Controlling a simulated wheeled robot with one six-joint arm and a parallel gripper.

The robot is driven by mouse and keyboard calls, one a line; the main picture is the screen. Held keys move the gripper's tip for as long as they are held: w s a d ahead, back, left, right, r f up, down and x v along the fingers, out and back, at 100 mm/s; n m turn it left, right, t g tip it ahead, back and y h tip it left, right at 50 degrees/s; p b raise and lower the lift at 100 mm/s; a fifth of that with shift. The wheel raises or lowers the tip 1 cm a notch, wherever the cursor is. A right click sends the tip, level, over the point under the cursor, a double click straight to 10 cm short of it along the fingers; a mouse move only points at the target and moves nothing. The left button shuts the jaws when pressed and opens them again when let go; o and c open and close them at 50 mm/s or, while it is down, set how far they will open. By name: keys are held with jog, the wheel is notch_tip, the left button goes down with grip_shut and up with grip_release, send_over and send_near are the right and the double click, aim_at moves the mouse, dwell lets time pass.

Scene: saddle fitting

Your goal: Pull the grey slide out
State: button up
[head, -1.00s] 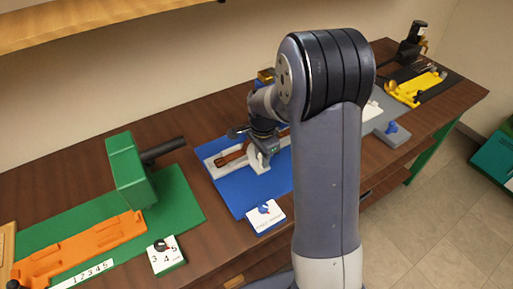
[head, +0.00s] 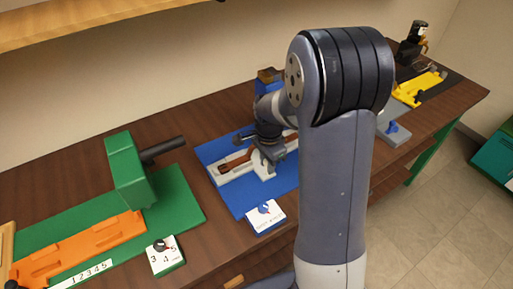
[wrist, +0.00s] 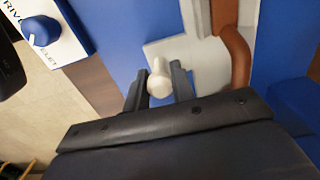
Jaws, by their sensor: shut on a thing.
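The grey slide shows in the wrist view as a pale grey plate (wrist: 205,62) with a rounded, pale knob (wrist: 159,84) standing on it. My gripper (wrist: 158,78) is shut on this knob, one dark finger on each side. In the head view my gripper (head: 270,152) is over the light grey fixture (head: 232,175) on the blue mat (head: 228,197). A brown curved piece (wrist: 233,52) lies beside the plate, in a pale channel. My arm and wrist hide part of the fixture and slide in the head view.
A white card with a blue knob (head: 265,213) lies at the mat's front edge. A green block with a dark bar (head: 130,170) and an orange fixture (head: 85,250) stand to the left. A yellow fixture (head: 420,88) is at the far right. Bare wood lies between the mats.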

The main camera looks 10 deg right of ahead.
jog(key=shift+s+d+b, duration=0.15)
jog(key=shift+s+d, duration=0.4)
jog(key=shift+s, duration=1.1)
jog(key=shift+s+d+b, duration=0.1)
jog(key=shift+s+d, duration=0.4)
jog(key=shift+s, duration=1.1)
jog(key=shift+s+d+b, duration=0.15)
jog(key=shift+s+d, duration=0.4)
jog(key=shift+s, duration=1.25)
jog(key=shift+o, duration=0.8)
jog(key=shift+s+f, duration=0.1)
jog(key=shift+s, duration=0.05)
jog(key=o, duration=0.6)
jog(key=shift+d, duration=0.1)
jog(key=shift+c, duration=0.2)
jog(key=shift+r+p, duration=0.5)
jog(key=shift+r, duration=0.15)
notch_tip(320, 180, up, 5)
jog(key=p, duration=0.4)
